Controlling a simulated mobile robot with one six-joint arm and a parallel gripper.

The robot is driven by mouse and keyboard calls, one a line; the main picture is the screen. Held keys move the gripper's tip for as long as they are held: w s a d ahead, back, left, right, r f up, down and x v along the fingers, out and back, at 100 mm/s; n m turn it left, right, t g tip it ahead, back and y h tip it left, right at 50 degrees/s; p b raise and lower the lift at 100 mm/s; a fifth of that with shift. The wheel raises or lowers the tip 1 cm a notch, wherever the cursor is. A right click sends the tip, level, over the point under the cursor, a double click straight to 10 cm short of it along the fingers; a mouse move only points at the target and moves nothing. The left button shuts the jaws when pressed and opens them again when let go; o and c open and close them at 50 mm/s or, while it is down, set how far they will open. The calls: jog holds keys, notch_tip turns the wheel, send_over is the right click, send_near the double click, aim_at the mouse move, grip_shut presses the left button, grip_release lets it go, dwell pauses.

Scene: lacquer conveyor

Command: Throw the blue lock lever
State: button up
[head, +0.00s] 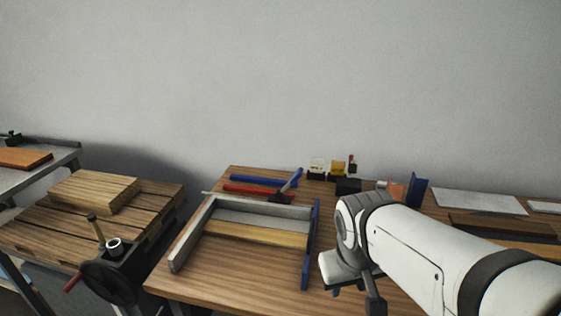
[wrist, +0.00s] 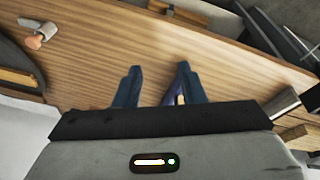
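A dark lever with a blue upper end (head: 297,176) stands tilted up to the right at the back corner of a clamp frame (head: 240,215) on the wooden bench; I take it for the blue lock lever. My gripper (wrist: 159,68) shows two blue-grey fingers set apart over the bench top, with nothing clearly held. A purple-blue strip shows beside the right finger; I cannot tell what it is. In the head view my arm is to the right of the frame, clear of the lever, and the fingertips are mostly hidden.
A blue bar (head: 257,181) and a red bar (head: 258,190) lie behind the frame. A blue rail (head: 311,245) runs along its right side. Small yellow and black items (head: 338,168) stand at the back. A vise bench with a wooden block (head: 95,191) is left.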

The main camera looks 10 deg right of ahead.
aim_at(296, 179)
jog(key=w+d+f+n+t+h+b, duration=0.1)
jog(key=w+d+n+t+h+b, duration=0.2)
jog(key=w, duration=0.4)
jog(key=w+d+f+n+h+b, duration=0.1)
jog(key=w+d+n+h+b, duration=0.15)
jog(key=w+b, duration=0.35)
jog(key=w+d+f+n+t+h+b, duration=0.1)
jog(key=w+d+n+t+h+b, duration=0.2)
jog(key=w, duration=0.5)
jog(key=w+a+f+n+t+y+b, duration=0.1)
jog(key=w+a+n+t+b, duration=0.1)
jog(key=w+a+n, duration=0.2)
jog(key=w+a+f+n+t+y+b, duration=0.1)
jog(key=w+a+n+t+b, duration=0.2)
jog(key=w+n, duration=0.3)
jog(key=w+a+f+n+t+y+b, duration=0.1)
jog(key=w+a+n+t+b, duration=0.2)
jog(key=w, duration=0.8)
jog(key=shift+w+a+f+n+y, duration=0.2)
jog(key=shift+a+n, duration=0.2)
jog(key=shift+n, duration=0.3)
jog(key=shift+w+a+f+n+y, duration=0.15)
jog(key=shift+a+n, duration=0.25)
jog(key=shift+n, duration=0.25)
jog(key=shift+w+a+t, duration=0.1)
jog(key=shift+w+t, duration=0.2)
jog(key=shift+w, duration=0.05)
jog(key=x, duration=0.7)
jog(key=shift+w, duration=0.15)
jog(key=shift+c, duration=0.5)
